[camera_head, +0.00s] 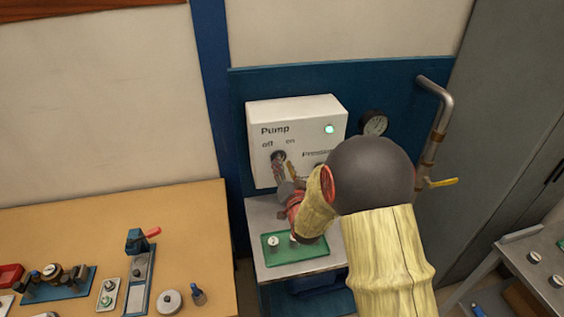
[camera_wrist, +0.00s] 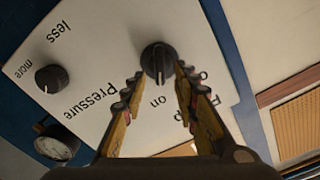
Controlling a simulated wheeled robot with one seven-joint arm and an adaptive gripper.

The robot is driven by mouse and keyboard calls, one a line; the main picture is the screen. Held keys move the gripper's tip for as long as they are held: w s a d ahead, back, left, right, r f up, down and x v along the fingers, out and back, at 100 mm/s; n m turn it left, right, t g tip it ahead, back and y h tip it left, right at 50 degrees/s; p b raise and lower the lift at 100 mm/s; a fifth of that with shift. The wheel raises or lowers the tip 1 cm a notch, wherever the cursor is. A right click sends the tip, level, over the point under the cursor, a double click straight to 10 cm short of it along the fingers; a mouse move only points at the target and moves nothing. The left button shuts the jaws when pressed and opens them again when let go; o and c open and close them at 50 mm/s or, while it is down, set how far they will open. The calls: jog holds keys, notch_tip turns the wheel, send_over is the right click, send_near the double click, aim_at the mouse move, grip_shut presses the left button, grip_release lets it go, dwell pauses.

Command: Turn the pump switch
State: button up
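The pump switch is a round black knob (camera_wrist: 158,58) on a white panel (camera_head: 293,113) marked "Pump", "off" and "on". In the wrist view, a pale mark on the knob faces the "on" label. A green lamp (camera_head: 329,129) on the panel is lit. My gripper (camera_wrist: 160,76) is in front of the knob, its two fingers apart with one tip to each side of it. I cannot tell whether they touch it. In the head view my gripper (camera_head: 286,168) partly covers the knob.
A pressure knob (camera_wrist: 51,78) and a gauge (camera_wrist: 57,143) are beside the switch. A pipe with a yellow lever (camera_head: 442,183) stands to the right. Below the panel is a small bench with a green plate (camera_head: 282,259). A wooden table (camera_head: 70,225) with tools stands left.

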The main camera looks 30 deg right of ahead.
jog(key=x, duration=0.2)
jog(key=shift+w, duration=0.3)
jog(key=shift+d, duration=0.1)
jog(key=shift+c, duration=1.1)
grip_shut()
